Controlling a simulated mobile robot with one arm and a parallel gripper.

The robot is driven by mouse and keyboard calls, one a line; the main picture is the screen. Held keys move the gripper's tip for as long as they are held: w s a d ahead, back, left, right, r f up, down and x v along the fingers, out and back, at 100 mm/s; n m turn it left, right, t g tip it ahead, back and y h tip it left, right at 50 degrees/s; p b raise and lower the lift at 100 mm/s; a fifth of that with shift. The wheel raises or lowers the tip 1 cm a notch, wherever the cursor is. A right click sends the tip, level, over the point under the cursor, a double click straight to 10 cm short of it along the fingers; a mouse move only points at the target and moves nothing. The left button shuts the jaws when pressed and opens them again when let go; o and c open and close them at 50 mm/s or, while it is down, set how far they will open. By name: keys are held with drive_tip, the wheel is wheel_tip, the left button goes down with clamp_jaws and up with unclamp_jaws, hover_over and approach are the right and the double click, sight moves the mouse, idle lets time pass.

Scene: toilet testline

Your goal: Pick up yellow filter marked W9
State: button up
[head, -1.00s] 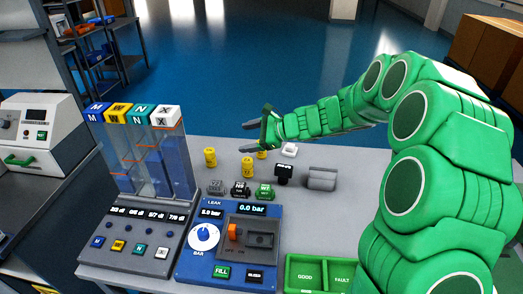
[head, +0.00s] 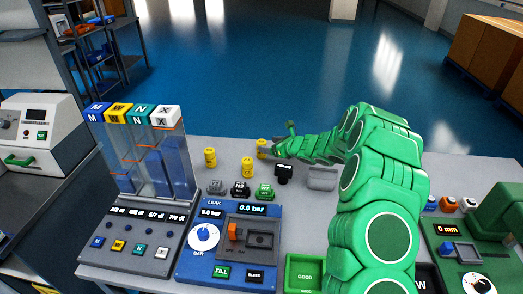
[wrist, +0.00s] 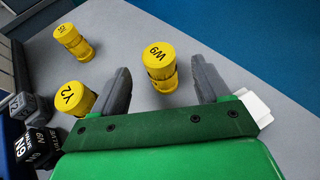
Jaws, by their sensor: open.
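The yellow filter marked W9 (wrist: 159,65) stands upright between the two open fingers of my gripper (wrist: 163,88) in the wrist view, nearer their tips, with gaps on both sides. In the head view the W9 filter (head: 262,147) is partly hidden by my gripper (head: 270,151), low at the table's back edge.
Grey, black and green blocks (head: 240,189) stand before the filters. A blue leak tester (head: 229,243) and clear columns (head: 152,160) are at front left. A white piece (wrist: 255,106) lies by the right finger. The table behind W9 is clear.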

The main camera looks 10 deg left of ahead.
sight(258, 144)
drive_tip(key=shift+f+x, duration=0.15)
drive_tip(key=shift+x, duration=1.8)
drive_tip(key=shift+f+x, duration=0.2)
drive_tip(key=shift+x, duration=1.7)
drive_tip(key=shift+s, duration=0.15)
drive_tip(key=c, duration=1.1)
drive_tip(key=shift+r, duration=0.15)
